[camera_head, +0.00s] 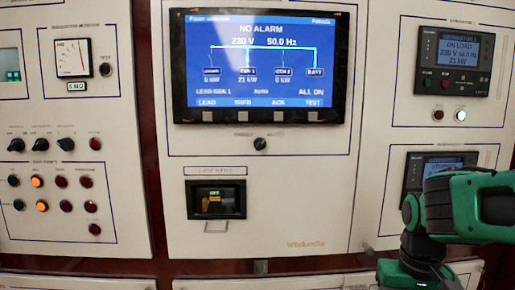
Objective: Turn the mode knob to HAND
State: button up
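A small black knob (260,143) sits on the middle panel below the big screen, with tiny labels beside it that I cannot read surely. Three black knobs stand in a row on the left panel: one at the left (15,146), one in the middle (40,144) and one at the right (66,144). Their labels are too small to read, so I cannot tell which knob is the mode knob or where HAND is marked. My green and black arm shows at the lower right, apart from these knobs. My gripper is not recognizable in the view.
The big screen (262,60) reads NO ALARM, 230 V, 50.0 Hz. A black breaker (215,199) sits below the small middle knob. Several lamps and buttons, some lit orange, are at lower left. Two controllers, upper (462,62) and lower (432,167), are at right; my arm partly covers the lower.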

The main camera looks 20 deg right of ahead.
aim_at(260, 143)
jog(key=k, duration=1)
jog(key=u, duration=1.95)
jog(key=i, duration=1.05)
jog(key=z, duration=2.45)
